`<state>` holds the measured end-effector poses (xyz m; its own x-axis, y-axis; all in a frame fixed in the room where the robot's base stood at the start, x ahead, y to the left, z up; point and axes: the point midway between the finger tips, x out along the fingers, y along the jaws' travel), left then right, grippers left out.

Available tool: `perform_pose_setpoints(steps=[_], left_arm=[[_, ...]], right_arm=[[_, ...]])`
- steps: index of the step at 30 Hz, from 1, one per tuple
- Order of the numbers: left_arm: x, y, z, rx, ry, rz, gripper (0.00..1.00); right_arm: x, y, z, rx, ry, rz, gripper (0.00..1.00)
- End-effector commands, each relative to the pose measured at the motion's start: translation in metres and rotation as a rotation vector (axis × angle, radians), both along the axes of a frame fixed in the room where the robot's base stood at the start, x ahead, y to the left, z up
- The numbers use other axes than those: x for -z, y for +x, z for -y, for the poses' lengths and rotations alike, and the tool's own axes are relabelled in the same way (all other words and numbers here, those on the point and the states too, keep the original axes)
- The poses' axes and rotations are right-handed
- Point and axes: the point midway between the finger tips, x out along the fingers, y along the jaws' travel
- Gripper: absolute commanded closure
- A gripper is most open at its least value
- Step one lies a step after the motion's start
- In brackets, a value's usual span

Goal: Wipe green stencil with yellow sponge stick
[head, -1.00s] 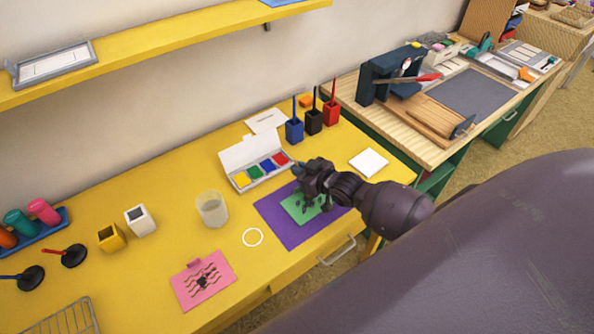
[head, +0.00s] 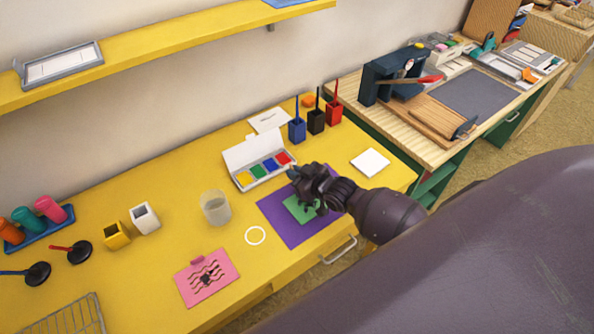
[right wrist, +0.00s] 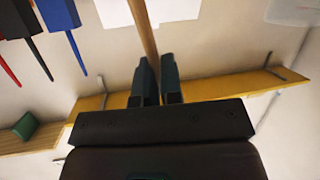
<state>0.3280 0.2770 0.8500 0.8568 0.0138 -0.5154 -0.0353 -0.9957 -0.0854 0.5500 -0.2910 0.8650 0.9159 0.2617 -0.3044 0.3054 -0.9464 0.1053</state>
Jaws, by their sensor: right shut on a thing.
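The green stencil (head: 299,211) lies on a purple mat (head: 311,233) on the yellow table, partly hidden by my right gripper (head: 306,194). In the head view, the gripper is over the stencil. In the right wrist view, the gripper (right wrist: 158,82) is shut on a thin wooden stick (right wrist: 146,32), which I take to be the handle of the yellow sponge stick. Its sponge end does not show, so I cannot tell whether it touches the stencil. My left gripper is not in view.
A white square (head: 370,162) lies at right.

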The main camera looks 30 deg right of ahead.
Motion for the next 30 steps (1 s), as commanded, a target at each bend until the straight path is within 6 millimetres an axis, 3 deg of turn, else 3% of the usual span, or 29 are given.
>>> perform_pose_setpoints(steps=[30], left_arm=[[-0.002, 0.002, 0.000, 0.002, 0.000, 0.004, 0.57]], right_arm=[[-0.001, 0.002, 0.024, 0.000, 0.000, -0.001, 1.00]])
